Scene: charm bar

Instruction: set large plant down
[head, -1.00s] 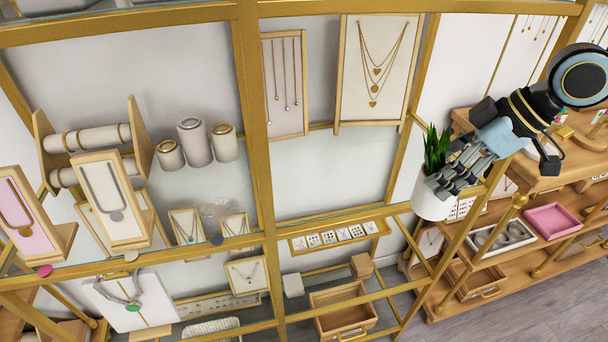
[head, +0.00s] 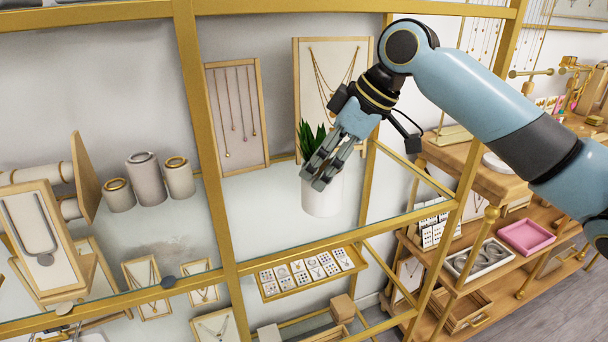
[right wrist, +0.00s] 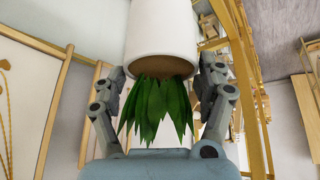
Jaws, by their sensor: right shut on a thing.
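The large plant is a white cylindrical pot (head: 322,198) with spiky green leaves (head: 311,138). In the head view it is over the right part of the glass shelf (head: 262,212), upright. Whether its base touches the glass I cannot tell. My right gripper (head: 322,172) is shut on the pot from above and the right. In the right wrist view the pot (right wrist: 162,38) lies between the two fingers, with soil and leaves (right wrist: 158,108) towards the camera. My left gripper is not in view.
Necklace boards (head: 238,115) stand behind the plant. Grey jewellery cylinders (head: 147,180) stand on the left of the shelf, past a gold post (head: 205,150). A gold rail (head: 345,226) runs along the shelf front. The glass left of the pot is clear.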

